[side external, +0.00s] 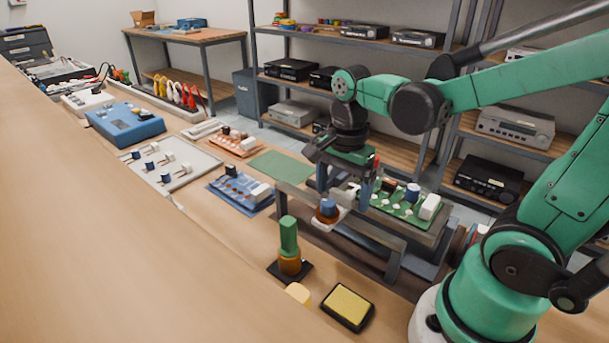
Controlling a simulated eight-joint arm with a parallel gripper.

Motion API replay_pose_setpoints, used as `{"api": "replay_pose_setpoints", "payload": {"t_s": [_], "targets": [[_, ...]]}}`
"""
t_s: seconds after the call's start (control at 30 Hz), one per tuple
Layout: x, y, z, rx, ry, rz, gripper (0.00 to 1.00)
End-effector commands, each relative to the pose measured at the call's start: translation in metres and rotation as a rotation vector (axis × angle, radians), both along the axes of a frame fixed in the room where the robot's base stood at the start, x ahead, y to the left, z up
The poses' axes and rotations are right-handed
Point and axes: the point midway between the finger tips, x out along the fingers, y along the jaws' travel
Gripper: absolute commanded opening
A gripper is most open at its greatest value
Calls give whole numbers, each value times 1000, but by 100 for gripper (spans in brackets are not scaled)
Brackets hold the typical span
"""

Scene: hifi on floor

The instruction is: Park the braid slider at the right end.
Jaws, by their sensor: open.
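My gripper (344,195) points down over the raised grey fixture (395,225), at the left end of the green circuit board (400,203). Its two bluish fingers are apart. A pale block shows between and behind them; I cannot tell whether they touch it. A small blue-topped, orange-brown piece on a white base (327,213) sits just in front of the left finger, near the fixture's left end. It may be the braid slider, but the picture does not settle this. The gripper and arm partly hide the fixture behind.
A green-handled tool stands upright in an orange-brown holder (289,262) in front. A yellow sponge in a black tray (348,306) lies nearby. A blue board (240,190) and green mat (281,166) lie left of the fixture. The near-left wooden bench is clear.

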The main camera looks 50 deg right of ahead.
Motion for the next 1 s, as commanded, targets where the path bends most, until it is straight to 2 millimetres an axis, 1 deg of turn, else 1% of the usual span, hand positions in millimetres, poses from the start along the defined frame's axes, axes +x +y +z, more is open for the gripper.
{"api": "replay_pose_setpoints", "payload": {"t_s": [0.03, 0.07, 0.1, 0.17, 0.2, 0.27, 0.3, 0.37, 0.4, 0.57, 0.67, 0.77, 1.0], "targets": [[0, 0, 0, 0, 0, 0, 89], [0, 0, 0, 0, 0, 0, 87], [0, 0, 0, 0, 0, 0, 75], [0, 0, 0, 0, 0, 0, 58], [0, 0, 0, 0, 0, 0, 47], [0, 0, 0, 0, 0, 0, 30], [0, 0, 0, 0, 0, 0, 18], [0, 0, 0, 0, 0, 0, 1], [0, 0, 0, 0, 0, 0, 0], [0, 0, 0, 0, 0, 0, 0], [6, 0, 1, 0, 0, 1, 0], [19, 0, 2, 0, 1, 1, 0], [64, 0, 1, 1, 2, 1, 0]]}}
